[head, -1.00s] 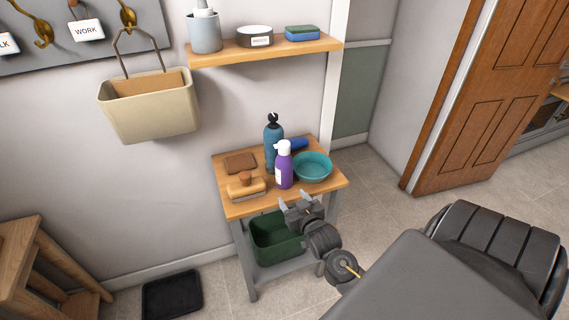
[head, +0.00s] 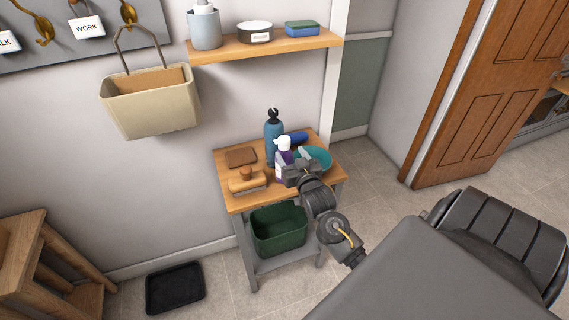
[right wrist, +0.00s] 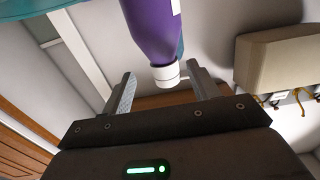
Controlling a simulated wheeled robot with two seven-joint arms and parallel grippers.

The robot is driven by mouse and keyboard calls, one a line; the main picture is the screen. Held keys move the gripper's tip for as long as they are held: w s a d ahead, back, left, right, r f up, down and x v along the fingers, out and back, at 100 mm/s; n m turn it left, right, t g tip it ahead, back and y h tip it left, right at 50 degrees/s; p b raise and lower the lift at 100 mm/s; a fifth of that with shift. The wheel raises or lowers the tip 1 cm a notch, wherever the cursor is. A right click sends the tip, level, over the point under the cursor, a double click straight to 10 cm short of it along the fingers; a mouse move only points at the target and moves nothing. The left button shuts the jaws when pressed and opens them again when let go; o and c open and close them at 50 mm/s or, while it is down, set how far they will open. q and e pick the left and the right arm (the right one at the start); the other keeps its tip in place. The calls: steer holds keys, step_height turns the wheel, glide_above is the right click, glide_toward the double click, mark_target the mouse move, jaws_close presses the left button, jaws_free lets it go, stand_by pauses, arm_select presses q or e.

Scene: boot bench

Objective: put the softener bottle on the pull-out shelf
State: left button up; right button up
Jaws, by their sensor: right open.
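The purple bottle with a white cap (head: 284,146), which I take to be the softener bottle, stands upright on the small wooden-topped table (head: 236,203). Its lower part is partly hidden by my right gripper (head: 295,163). That gripper is open and empty, at the bottle's near side. In the right wrist view, the bottle (right wrist: 150,30) shows with its cap in line between the open fingers (right wrist: 160,75). I cannot tell whether they touch it. I cannot make out which surface is the pull-out shelf. My left gripper is not in view.
A blue bottle (head: 273,130) stands close behind the purple one, and a teal bowl (head: 320,158) sits to its right. A brush (head: 247,182) and a brown block (head: 241,156) lie left. A wall shelf (head: 270,47) hangs above; a green bin (head: 280,232) sits below.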

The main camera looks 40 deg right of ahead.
mark_target(286, 150)
steer(key=shift+w+r, duration=0.2)
steer(key=shift+w, duration=0.2)
steer(key=p+x, duration=0.1)
steer(key=x, duration=0.2)
steer(key=shift+w+f+p, duration=0.1)
steer(key=shift+w+p, duration=0.3)
steer(key=shift+w+d+f, duration=0.1)
steer(key=shift+w, duration=0.25)
jaws_close()
